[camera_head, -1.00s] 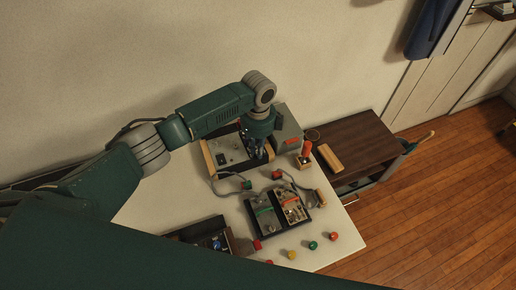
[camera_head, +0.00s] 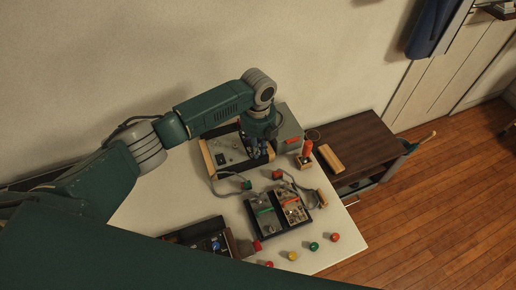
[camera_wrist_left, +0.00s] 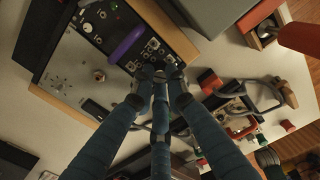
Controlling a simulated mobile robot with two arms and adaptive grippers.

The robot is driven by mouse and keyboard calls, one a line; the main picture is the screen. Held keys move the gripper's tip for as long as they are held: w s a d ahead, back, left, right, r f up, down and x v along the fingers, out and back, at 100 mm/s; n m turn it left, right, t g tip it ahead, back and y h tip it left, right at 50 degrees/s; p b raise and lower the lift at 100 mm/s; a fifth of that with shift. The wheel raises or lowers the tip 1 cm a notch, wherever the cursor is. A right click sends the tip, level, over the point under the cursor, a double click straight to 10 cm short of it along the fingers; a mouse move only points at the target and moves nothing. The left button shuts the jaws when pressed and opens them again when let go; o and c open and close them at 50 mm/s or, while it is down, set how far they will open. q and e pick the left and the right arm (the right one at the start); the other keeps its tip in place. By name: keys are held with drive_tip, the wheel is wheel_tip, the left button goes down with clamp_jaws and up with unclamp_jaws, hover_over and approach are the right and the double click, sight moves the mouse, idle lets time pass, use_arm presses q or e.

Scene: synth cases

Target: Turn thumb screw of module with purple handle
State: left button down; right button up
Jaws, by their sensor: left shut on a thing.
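The wooden-sided case (camera_head: 207,157) stands at the back of the white table, with a pale panel and a dark module strip. In the left wrist view the purple handle (camera_wrist_left: 126,45) crosses the dark module (camera_wrist_left: 150,22), among small knobs and sockets. My left gripper (camera_head: 258,152) is over the right part of this case. In the left wrist view its fingers (camera_wrist_left: 158,76) come together at the module's edge, near the lower end of the purple handle. They are shut on a small thumb screw, mostly hidden between the fingertips. The handle is not visible in the head view.
A grey box (camera_head: 288,130) stands close to the right of the case. In front are cables, a black tray of small modules (camera_head: 250,222), and several coloured knobs, including a green one (camera_head: 313,246). A dark cabinet (camera_head: 358,140) stands at the right.

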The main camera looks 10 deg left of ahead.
use_arm(q)
drive_tip(key=shift+m, duration=0.3)
drive_tip(key=c, duration=1.7)
unclamp_jaws()
wheel_tip(320, 180, up, 12)
drive_tip(key=shift+r, duration=0.1)
